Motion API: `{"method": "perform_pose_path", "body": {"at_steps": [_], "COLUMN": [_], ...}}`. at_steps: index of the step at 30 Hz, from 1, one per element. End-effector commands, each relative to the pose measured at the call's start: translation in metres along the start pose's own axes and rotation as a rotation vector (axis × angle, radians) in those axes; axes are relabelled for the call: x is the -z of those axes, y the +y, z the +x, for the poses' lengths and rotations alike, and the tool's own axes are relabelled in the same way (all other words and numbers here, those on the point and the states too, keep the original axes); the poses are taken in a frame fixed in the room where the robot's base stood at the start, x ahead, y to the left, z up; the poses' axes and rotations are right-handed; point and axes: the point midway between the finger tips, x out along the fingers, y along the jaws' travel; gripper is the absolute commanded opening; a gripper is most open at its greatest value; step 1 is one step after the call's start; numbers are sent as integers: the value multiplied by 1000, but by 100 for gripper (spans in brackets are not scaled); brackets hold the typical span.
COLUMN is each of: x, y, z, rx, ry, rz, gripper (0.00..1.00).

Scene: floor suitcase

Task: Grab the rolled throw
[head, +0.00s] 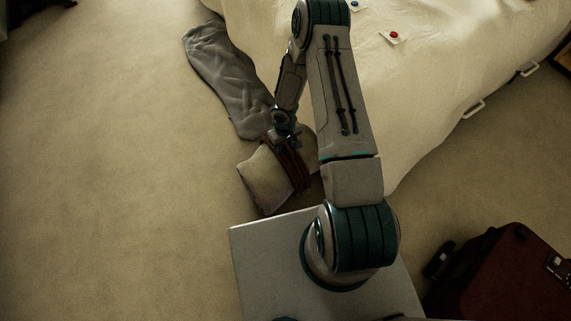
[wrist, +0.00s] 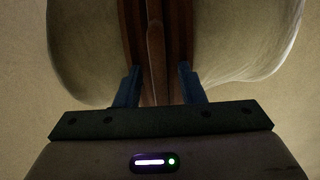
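The rolled throw (head: 262,182) is a pale beige roll bound with dark red-brown straps (head: 292,166). It lies on the carpet beside the bed, just in front of my base; my arm hides part of its right side. In the wrist view the throw (wrist: 92,50) fills the upper picture, with the brown straps and a narrow handle-like strip (wrist: 155,50) running down its middle. My gripper (wrist: 157,82) is over the straps, its two blue fingers apart on either side of the strip. A gap shows between fingers and strip. In the head view the fingertips are hard to make out.
A grey crumpled cloth (head: 222,75) lies on the floor beyond the throw. A bed with a cream cover (head: 440,60) stands at upper right, with small cards on it. A dark red suitcase (head: 500,275) is at lower right. Carpet at left is clear.

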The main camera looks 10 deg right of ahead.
Motion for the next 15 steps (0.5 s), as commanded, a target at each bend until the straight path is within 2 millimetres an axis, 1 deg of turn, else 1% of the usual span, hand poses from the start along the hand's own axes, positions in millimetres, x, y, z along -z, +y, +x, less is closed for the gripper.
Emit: {"method": "perform_pose_path", "body": {"at_steps": [1, 7, 8, 9, 11, 12, 15], "x": [0, 0, 0, 0, 0, 0, 0], "y": [0, 0, 0, 0, 0, 0, 0], "z": [2, 2, 2, 2, 2, 2, 2], "rx": [0, 0, 0, 0, 0, 0, 0], "ry": [0, 0, 0, 0, 0, 0, 0], "rz": [0, -1, -1, -1, 0, -1, 0], "gripper": [36, 36, 30, 19, 2, 0, 0]}}
